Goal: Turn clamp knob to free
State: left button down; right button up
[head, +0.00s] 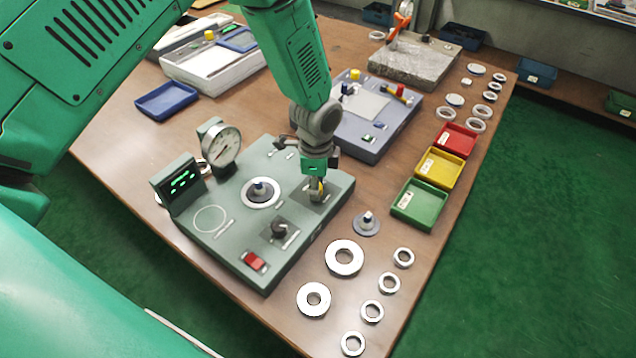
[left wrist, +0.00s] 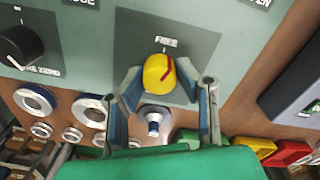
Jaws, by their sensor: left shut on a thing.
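The clamp knob (left wrist: 157,74) is yellow with a red mark and sits on a dark plate of the grey-green panel, below the word FREE, in the left wrist view. The upper end of its red mark lies close under that word. My left gripper (left wrist: 166,84) has its two fingers on either side of the knob and is shut on it. In the head view my left gripper (head: 317,190) points down at the right corner of the panel (head: 235,242) and hides most of the knob. My right gripper is not in view.
The panel carries a dial gauge (head: 221,146), a green-lit display (head: 178,185), a black knob (head: 279,230) and a red switch (head: 253,261). Several metal rings (head: 344,258) lie to its right. Green (head: 419,203), yellow (head: 440,168) and red (head: 457,139) trays stand beyond.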

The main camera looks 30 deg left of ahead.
pick_arm(q)
jog(key=n, duration=0.3)
jog(key=shift+w+a, duration=0.15)
jog(key=shift+w, duration=0.05)
jog(key=shift+n+p, duration=0.3)
jog(key=shift+n, duration=0.2)
jog(key=c, duration=1.2)
grip_release()
jog(key=shift+s, duration=0.1)
notch_tip(320, 180, up, 12)
jog(key=shift+a+f, duration=0.1)
jog(key=shift+f, duration=0.05)
